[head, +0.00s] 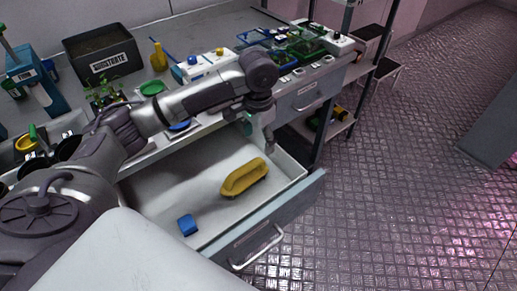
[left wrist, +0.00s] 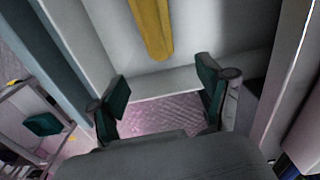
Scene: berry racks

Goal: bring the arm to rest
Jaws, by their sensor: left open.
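My left arm reaches across from the left in the head view. My left gripper (head: 258,132) points down over the far right part of an open drawer (head: 291,181). In the left wrist view the gripper (left wrist: 162,98) is open, its dark green finger pads apart with nothing between them. A yellow oblong object (head: 244,178) lies in the drawer, apart from the gripper; it also shows at the top of the left wrist view (left wrist: 152,28). My right gripper is not in view.
A small blue block (head: 187,225) lies in the drawer near its front.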

